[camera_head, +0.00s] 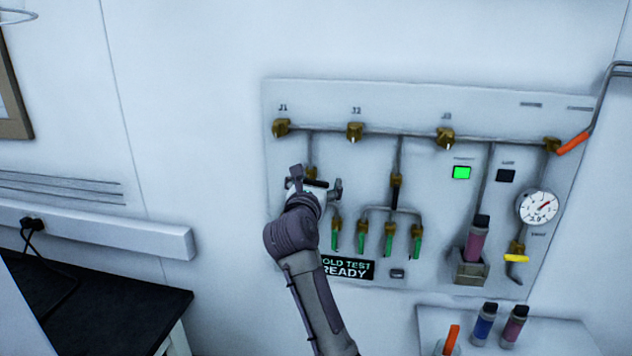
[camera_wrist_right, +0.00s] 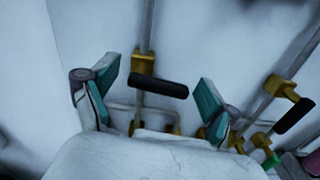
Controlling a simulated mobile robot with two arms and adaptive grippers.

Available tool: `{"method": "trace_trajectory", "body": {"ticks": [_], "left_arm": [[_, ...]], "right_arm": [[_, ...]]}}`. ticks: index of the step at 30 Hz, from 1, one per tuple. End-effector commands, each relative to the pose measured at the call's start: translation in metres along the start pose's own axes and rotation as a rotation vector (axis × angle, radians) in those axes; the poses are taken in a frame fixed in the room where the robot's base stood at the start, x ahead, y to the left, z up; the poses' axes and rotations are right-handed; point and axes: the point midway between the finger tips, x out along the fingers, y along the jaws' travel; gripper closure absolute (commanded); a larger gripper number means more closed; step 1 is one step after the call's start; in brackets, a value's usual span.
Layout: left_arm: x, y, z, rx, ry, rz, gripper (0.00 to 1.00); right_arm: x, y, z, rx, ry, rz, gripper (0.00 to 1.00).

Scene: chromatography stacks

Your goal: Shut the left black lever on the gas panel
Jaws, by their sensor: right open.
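The left black lever (camera_head: 318,184) is on the J1 pipe of the gas panel (camera_head: 350,97), mostly behind my right gripper in the head view. In the right wrist view this lever (camera_wrist_right: 158,86) lies crosswise to its pipe, beside a brass valve body. My right gripper (camera_head: 316,180) is in front of the panel. In its wrist view the open fingers (camera_wrist_right: 156,85) stand on either side of the lever, with a gap at each end. I cannot tell whether either finger touches it. My left gripper is out of view.
A second black lever (camera_head: 396,181) hangs on the middle pipe to the right. Below are several green-handled valves (camera_head: 389,240) and a READY display (camera_head: 347,269). A gauge (camera_head: 538,207) and orange lever (camera_head: 573,144) are at right. A dark bench (camera_head: 90,310) stands lower left.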

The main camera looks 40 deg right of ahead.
Motion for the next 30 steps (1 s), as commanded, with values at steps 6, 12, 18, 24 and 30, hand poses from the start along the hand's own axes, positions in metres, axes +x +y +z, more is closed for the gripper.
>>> {"method": "trace_trajectory", "body": {"ticks": [6, 12, 18, 24, 30], "left_arm": [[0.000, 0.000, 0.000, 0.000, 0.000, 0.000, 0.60], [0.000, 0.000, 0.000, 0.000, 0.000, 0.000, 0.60], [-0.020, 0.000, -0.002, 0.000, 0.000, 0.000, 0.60], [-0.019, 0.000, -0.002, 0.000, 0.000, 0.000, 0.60], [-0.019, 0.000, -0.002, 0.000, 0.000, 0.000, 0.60]], "right_arm": [[0.000, 0.000, 0.000, 0.000, 0.000, 0.000, 0.47], [0.000, 0.000, 0.000, -0.001, 0.000, 0.000, 0.74], [-0.001, 0.001, 0.006, -0.109, 0.002, 0.000, 0.74], [0.000, 0.001, 0.004, -0.141, -0.002, 0.000, 0.74], [0.000, 0.001, 0.004, -0.141, -0.003, 0.000, 0.28]]}}
